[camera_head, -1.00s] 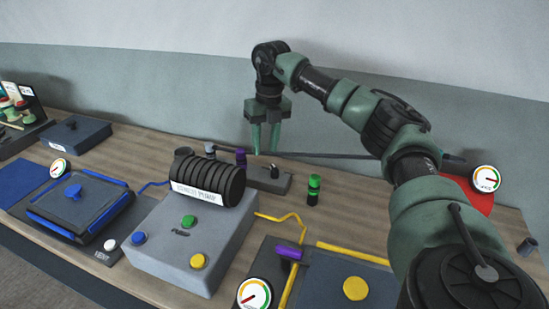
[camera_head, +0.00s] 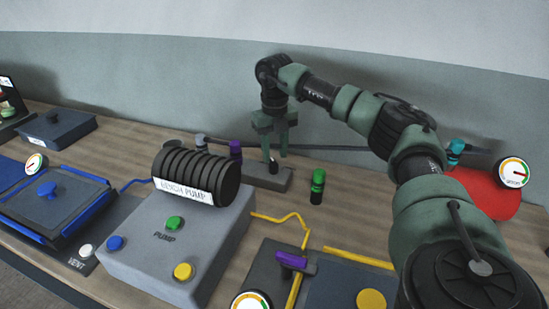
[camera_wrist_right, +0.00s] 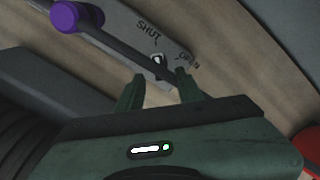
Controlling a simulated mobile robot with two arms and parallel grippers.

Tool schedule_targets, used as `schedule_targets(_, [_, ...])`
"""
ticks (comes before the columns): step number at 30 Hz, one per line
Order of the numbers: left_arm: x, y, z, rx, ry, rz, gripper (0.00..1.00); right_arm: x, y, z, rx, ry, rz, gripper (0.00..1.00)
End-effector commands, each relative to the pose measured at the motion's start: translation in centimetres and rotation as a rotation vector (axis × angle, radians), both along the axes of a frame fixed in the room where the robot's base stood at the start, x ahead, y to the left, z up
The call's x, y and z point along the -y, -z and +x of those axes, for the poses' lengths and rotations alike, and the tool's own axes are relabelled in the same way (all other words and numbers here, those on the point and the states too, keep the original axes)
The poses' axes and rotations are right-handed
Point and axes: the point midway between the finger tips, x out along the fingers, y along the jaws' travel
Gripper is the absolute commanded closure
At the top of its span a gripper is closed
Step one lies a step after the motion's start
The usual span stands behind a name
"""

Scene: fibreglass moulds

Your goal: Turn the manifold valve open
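The manifold (camera_head: 282,180) is a low grey block behind the bench pump. A small upright valve lever (camera_head: 273,166) stands on it. The right wrist view shows the block (camera_wrist_right: 112,25) with the words SHUT and OPEN, and the small lever (camera_wrist_right: 158,62) just beyond my fingertips, nearer SHUT. My right gripper (camera_head: 275,156) points down at the valve; its two green fingers are apart in the right wrist view (camera_wrist_right: 160,85), with the lever appearing between them. Contact cannot be told. My left gripper is not in view.
The grey bench pump (camera_head: 180,245) with its black ribbed cylinder (camera_head: 200,175) stands in front of the manifold. A dark rod (camera_head: 335,149) runs behind. A red part (camera_head: 488,195) lies right.

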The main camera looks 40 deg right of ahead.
Motion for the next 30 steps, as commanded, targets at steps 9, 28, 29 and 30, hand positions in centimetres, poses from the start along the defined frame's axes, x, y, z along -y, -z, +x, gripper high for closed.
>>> schedule_targets(9, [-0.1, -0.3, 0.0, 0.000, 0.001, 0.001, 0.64, 0.0, 2.6, 0.0, -0.001, 0.000, 0.000, 0.64])
schedule_targets(28, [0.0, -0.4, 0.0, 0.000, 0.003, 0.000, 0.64, 0.0, 2.6, 0.0, 0.000, 0.009, 0.000, 1.00])
schedule_targets(29, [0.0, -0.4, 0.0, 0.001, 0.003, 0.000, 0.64, 0.0, 2.5, 0.0, 0.000, 0.014, 0.000, 1.00])
schedule_targets(30, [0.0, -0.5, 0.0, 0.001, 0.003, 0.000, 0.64, 0.0, 2.5, 0.0, 0.000, 0.023, 0.000, 1.00])
